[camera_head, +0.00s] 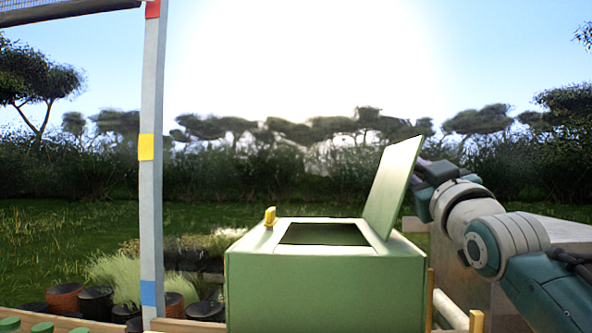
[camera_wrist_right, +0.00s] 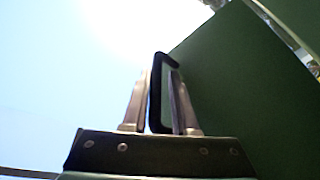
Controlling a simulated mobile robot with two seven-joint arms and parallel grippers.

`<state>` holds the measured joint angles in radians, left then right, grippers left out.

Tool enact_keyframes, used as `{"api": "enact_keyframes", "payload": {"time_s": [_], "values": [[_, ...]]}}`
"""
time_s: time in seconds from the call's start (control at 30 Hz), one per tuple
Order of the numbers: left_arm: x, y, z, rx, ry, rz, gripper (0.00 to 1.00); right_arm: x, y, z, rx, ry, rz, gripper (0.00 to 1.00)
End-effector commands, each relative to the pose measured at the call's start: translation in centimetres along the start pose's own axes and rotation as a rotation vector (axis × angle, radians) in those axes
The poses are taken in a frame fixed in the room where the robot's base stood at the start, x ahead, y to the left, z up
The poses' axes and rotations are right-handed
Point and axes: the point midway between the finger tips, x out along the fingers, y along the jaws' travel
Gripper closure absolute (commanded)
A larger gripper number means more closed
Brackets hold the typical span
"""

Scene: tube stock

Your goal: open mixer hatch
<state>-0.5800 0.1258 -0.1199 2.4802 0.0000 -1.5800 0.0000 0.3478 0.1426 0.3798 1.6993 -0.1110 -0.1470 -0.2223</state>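The mixer is a light green box (camera_head: 320,290) in the middle of the head view, with a dark square opening (camera_head: 325,234) in its top. Its green hatch lid (camera_head: 394,185) stands raised at the right side of the opening, tilted a little to the right. The lid also fills the right of the wrist view (camera_wrist_right: 240,90). My right gripper (camera_wrist_right: 160,75) is behind the lid, its fingers apart on either side of the lid's black handle (camera_wrist_right: 155,95). A gap shows between the fingers and the handle bar. My left gripper is in neither view.
A small yellow part (camera_head: 270,216) stands on the mixer's top left. A pale post (camera_head: 152,190) with coloured bands rises left of the mixer. Dark plant pots (camera_head: 96,302) stand at lower left. A grey box-like surface (camera_head: 565,230) lies behind my right arm.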

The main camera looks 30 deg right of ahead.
Motion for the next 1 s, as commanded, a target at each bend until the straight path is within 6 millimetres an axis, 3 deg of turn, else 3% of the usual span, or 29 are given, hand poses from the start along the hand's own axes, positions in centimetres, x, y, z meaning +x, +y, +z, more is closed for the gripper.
{"api": "enact_keyframes", "payload": {"time_s": [0.17, 0.5, 0.7, 1.0], "values": [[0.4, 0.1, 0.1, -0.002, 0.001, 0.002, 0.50, -0.8, -0.1, 0.2, -0.001, -0.001, -0.001, 0.73], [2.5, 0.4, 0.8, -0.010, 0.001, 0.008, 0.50, -6.7, -0.2, 0.4, 0.000, -0.001, -0.002, 0.73], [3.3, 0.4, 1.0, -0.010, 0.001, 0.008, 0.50, -9.3, -0.1, 0.2, 0.000, -0.001, -0.002, 0.73], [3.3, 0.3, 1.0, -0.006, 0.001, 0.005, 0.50, -9.9, 0.0, 0.0, 0.000, 0.000, 0.000, 0.73]]}}
